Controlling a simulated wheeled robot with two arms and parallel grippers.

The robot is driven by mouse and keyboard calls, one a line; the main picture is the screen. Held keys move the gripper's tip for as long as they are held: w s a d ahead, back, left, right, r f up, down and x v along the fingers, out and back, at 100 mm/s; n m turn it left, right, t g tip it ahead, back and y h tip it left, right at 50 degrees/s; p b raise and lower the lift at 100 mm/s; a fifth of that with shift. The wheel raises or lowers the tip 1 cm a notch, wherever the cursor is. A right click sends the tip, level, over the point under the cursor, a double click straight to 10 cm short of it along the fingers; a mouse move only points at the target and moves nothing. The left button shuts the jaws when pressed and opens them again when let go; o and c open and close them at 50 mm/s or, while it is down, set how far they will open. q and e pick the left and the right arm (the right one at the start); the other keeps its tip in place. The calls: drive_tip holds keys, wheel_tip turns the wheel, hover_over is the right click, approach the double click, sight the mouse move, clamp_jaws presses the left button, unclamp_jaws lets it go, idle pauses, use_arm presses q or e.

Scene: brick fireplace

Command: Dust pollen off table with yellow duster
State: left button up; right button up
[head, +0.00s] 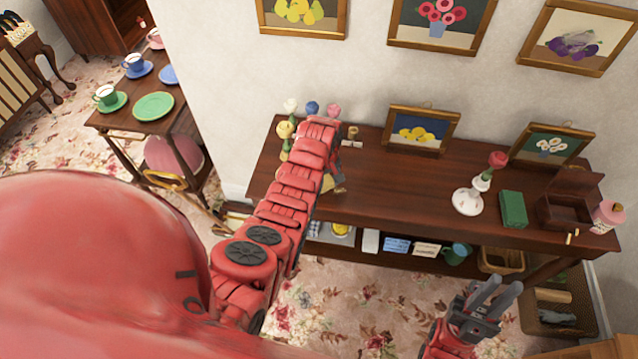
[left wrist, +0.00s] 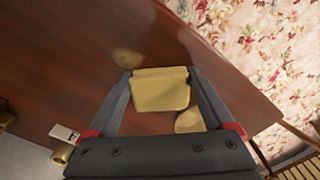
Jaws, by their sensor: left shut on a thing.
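The long dark wooden table (head: 400,190) stands along the wall; its top also fills much of the left wrist view (left wrist: 60,70). My left gripper (left wrist: 160,82) is shut on the yellow duster (left wrist: 160,92), held at or just above the tabletop; I cannot tell if it touches. In the head view my left arm partly hides the duster (head: 332,183). A pale yellowish pollen patch (left wrist: 128,58) lies beyond the duster, and another yellow patch (left wrist: 189,121) shows beside it between the fingers. My right gripper (head: 503,284) is open and empty in front of the table.
Flowers in small vases (head: 285,130) stand at the table's left end. A framed picture (head: 421,131), a white vase with a rose (head: 468,201), a green box (head: 513,208) and an open wooden box (head: 566,212) stand rightward. The table's middle is clear.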

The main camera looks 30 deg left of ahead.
sight(349, 194)
use_arm(q)
drive_tip(key=shift+w+d, duration=0.2)
drive_tip(key=shift+d, duration=0.35)
drive_tip(key=shift+w+d+f+b, duration=0.15)
drive_tip(key=shift+d+b, duration=0.1)
drive_tip(key=shift+d, duration=0.3)
drive_tip(key=shift+w+d+b, duration=0.15)
drive_tip(key=shift+d+b, duration=0.05)
drive_tip(key=shift+d, duration=0.3)
drive_tip(key=shift+w+d+b, duration=0.25)
drive_tip(key=shift+d+b, duration=0.05)
drive_tip(key=shift+d, duration=0.85)
drive_tip(key=shift+w+d+b, duration=0.15)
drive_tip(key=shift+w+d, duration=0.05)
drive_tip(key=shift+d, duration=0.35)
drive_tip(key=shift+w+d+b, duration=0.15)
drive_tip(key=shift+w+d, duration=0.05)
drive_tip(key=shift+d, duration=0.3)
drive_tip(key=shift+a+r, duration=0.1)
drive_tip(key=shift+r, duration=0.15)
wheel_tip(349, 194, up, 5)
drive_tip(key=shift+f+p, duration=0.1)
drive_tip(key=shift+p, duration=1)
drive_tip(key=shift+r, duration=0.5)
